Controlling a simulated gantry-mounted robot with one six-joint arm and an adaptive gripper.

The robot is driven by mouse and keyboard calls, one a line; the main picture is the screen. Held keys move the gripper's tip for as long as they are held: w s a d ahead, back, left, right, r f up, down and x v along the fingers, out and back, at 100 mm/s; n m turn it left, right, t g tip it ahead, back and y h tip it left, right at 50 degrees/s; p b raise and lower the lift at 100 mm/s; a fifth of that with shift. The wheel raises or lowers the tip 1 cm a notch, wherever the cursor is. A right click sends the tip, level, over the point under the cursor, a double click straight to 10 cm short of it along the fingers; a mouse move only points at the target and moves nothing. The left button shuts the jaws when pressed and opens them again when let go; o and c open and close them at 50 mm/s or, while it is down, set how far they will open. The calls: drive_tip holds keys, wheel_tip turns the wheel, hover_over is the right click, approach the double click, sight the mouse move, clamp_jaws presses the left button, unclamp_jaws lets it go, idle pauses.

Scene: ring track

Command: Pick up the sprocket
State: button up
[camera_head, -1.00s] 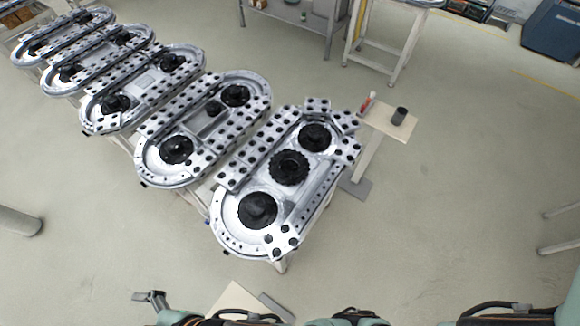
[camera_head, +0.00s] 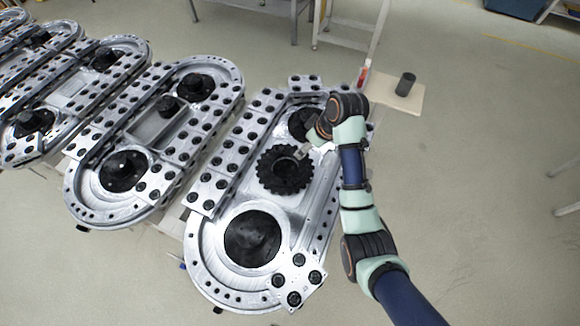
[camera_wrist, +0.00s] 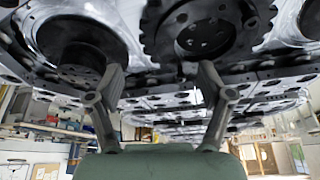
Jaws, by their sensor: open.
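The sprocket (camera_head: 273,171) is a black toothed wheel with a round central hole. It lies in the middle of the nearest ring track module (camera_head: 206,270), between two round black hubs. In the wrist view, the sprocket (camera_wrist: 166,40) fills the top centre, with bolt holes inside its rim. My gripper (camera_head: 308,150) is at the sprocket's upper right edge in the head view, partly hidden by my wrist. In the wrist view my gripper (camera_wrist: 160,75) has its fingers spread apart with nothing between them. The right finger overlaps the sprocket in the picture; I cannot tell whether they touch.
One black hub (camera_head: 252,238) sits below the sprocket, and another (camera_head: 303,124) above it, partly behind my arm. Studded silver plates (camera_head: 236,150) border the track. A small stand (camera_head: 400,95) holds a dark cylinder (camera_head: 405,84) and a red-and-white item. More track modules stand left.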

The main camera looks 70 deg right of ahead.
drive_tip(key=b+x, duration=0.2)
drive_tip(key=x, duration=0.5)
drive_tip(key=shift+w+d+f, duration=0.1)
drive_tip(key=shift+d+f, duration=0.05)
drive_tip(key=shift+f, duration=0.1)
drive_tip(key=shift+r, duration=0.1)
clamp_jaws()
